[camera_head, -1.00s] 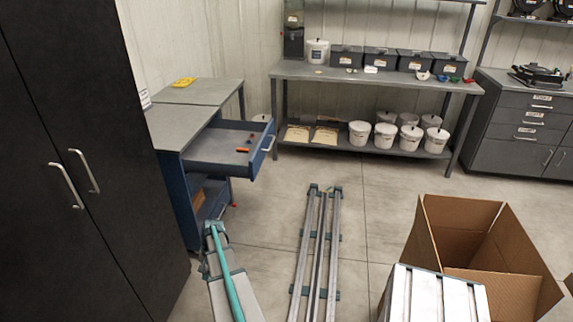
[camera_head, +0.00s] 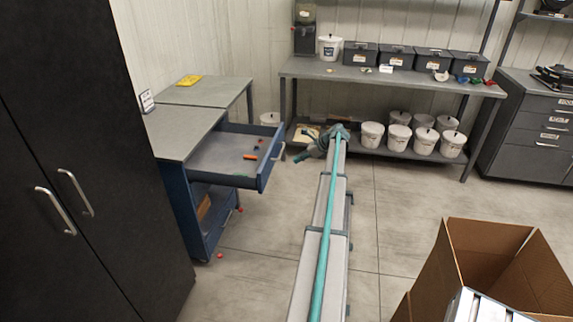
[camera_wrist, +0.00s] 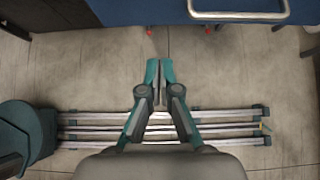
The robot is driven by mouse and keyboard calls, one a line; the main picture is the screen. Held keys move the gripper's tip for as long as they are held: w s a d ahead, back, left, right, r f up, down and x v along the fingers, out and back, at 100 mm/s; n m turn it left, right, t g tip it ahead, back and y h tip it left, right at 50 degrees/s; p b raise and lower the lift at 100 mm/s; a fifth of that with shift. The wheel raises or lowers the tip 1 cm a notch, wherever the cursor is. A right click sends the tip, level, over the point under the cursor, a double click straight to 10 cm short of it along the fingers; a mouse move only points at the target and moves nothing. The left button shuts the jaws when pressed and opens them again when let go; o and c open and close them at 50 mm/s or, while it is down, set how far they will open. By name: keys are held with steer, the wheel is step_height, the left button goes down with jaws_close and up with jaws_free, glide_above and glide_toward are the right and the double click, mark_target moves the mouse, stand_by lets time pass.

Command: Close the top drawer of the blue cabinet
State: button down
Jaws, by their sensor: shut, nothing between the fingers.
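The blue cabinet (camera_head: 182,205) stands at the left, and its top drawer (camera_head: 222,156) is pulled well out. A small orange item (camera_head: 250,158) and other small items lie inside the drawer. The drawer's front carries a silver handle (camera_head: 274,156), which also shows at the top of the wrist view (camera_wrist: 240,16). My gripper (camera_head: 306,146) is to the right of the drawer front, apart from the handle. In the wrist view its fingertips (camera_wrist: 159,64) are together, empty, and point toward the drawer front.
A tall black cabinet (camera_head: 75,150) stands at the near left. A grey workbench (camera_head: 385,78) with bins stands behind, with white buckets on its lower shelf. An open cardboard box (camera_head: 470,265) is at the lower right.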

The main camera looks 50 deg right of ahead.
steer(key=p, duration=0.3)
glide_toward(269, 171)
step_height(269, 171, down, 3)
steer(key=w, duration=0.1)
steer(key=w+a, duration=0.1)
steer(key=w+a+p, duration=0.1)
steer(key=shift+f, duration=0.25)
steer(key=shift+w+a+f, duration=0.15)
steer(key=shift+w+a, duration=0.15)
steer(key=shift+w, duration=0.2)
